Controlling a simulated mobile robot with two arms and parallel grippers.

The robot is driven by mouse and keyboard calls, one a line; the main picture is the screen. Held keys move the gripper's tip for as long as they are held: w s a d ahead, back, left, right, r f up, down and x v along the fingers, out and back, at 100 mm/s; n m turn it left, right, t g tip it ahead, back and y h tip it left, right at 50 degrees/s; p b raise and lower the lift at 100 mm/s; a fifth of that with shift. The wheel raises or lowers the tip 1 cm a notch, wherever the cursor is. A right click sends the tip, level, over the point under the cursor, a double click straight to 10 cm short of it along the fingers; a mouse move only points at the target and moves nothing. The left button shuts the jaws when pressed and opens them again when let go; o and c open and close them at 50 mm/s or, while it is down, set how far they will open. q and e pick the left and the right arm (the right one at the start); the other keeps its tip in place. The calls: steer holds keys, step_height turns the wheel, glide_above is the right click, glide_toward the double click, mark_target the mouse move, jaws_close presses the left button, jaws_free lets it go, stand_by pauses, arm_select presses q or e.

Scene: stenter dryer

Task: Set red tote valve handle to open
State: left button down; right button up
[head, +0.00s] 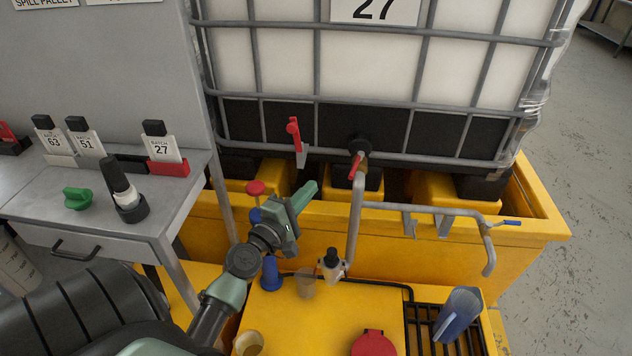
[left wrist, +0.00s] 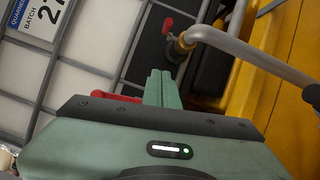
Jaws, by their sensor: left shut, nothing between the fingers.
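The tote (head: 350,60) labelled 27 stands in a grey cage. Its outlet valve is a dark round fitting (head: 360,146) low on the front, with a small red handle (head: 357,164) where the grey pipe meets it. In the left wrist view that red handle (left wrist: 168,25) sits beside the fitting, clear of my fingers. A second red lever (head: 293,134), with a pale tag below it, is on the cage to the left. My left gripper (head: 309,192) is shut and empty, below and left of the valve and apart from it. My right gripper is not in view.
A grey pipe (head: 354,220) rises right of my left gripper. A red knob (head: 256,187) is close on its left. The yellow spill pallet (head: 520,225) spans the front. The grey bench (head: 110,220) at left holds batch tags and a green handle (head: 77,198).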

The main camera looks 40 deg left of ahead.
mark_target(356, 164)
arm_select(q)
steer(key=w+d+p, duration=0.2)
steer(key=w+d, duration=0.1)
steer(key=w, duration=0.5)
steer(key=shift+w+r+p, duration=0.3)
steer(key=shift+r+p, duration=0.1)
steer(key=shift+r, duration=0.05)
steer(key=shift+w+d+r, duration=0.1)
steer(key=shift+w+d, duration=0.15)
steer(key=shift+d, duration=0.75)
